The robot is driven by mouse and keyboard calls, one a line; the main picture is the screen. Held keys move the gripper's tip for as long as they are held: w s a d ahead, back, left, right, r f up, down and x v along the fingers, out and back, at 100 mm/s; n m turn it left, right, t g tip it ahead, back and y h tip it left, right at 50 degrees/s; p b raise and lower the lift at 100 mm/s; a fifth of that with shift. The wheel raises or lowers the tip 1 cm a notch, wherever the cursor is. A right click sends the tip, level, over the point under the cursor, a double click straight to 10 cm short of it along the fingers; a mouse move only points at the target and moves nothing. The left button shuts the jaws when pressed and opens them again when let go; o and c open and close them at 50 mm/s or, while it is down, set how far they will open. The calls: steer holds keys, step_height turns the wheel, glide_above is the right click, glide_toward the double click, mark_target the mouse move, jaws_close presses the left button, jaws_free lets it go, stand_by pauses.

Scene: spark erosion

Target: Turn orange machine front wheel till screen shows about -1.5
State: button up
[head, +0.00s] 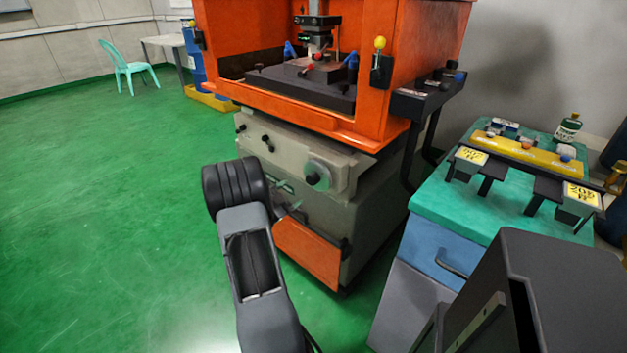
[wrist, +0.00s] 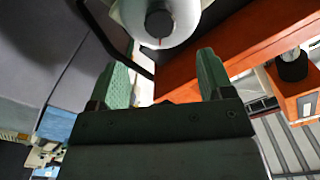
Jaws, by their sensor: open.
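The orange machine (head: 372,140) stands in the middle of the head view, with a grey lower body. In the head view my arm mostly hides the gripper. No screen reading can be seen in either view.
A teal-topped cabinet (head: 455,205) stands right of the machine, carrying a yellow tray (head: 520,149), labelled blocks and a bottle (head: 568,128). An orange panel (head: 308,250) juts low on the machine front. The green floor (head: 100,220) at left is clear, with a chair (head: 127,68) far back.

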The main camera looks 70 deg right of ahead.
steer(key=shift+v, duration=1.95)
steer(key=shift+f, duration=0.1)
steer(key=w+a+f+n+t+y, duration=0.2)
steer(key=w+f+n+t+y, duration=0.2)
steer(key=w+f+n+t, duration=0.25)
steer(key=w+a+r+n+t+y+p, duration=0.25)
steer(key=a+n+y, duration=0.25)
steer(key=a, duration=0.5)
steer(key=w+a+r+n+t+y+p, duration=0.2)
steer(key=w+a+r+n+y+p, duration=0.25)
steer(key=a, duration=0.55)
steer(key=s+a+r+n+y+p, duration=0.1)
steer(key=s+a+r+n+p, duration=0.2)
steer(key=a+r, duration=0.4)
steer(key=s+a+r+n+g+y+p, duration=0.1)
steer(key=s+a+r+n+p, duration=0.3)
steer(key=r, duration=0.6)
steer(key=s+a+r+n+y+p, duration=0.1)
steer(key=s+a+r+n+p, duration=0.2)
steer(key=s+a+r+n, duration=0.2)
steer(key=s+a+r, duration=0.2)
steer(key=a+r, duration=0.2)
steer(key=a, duration=0.1)
steer(key=shift+s+a+n+g+y, duration=0.2)
steer(key=shift+a+n+g+y, duration=0.15)
steer(key=shift+n+g, duration=0.05)
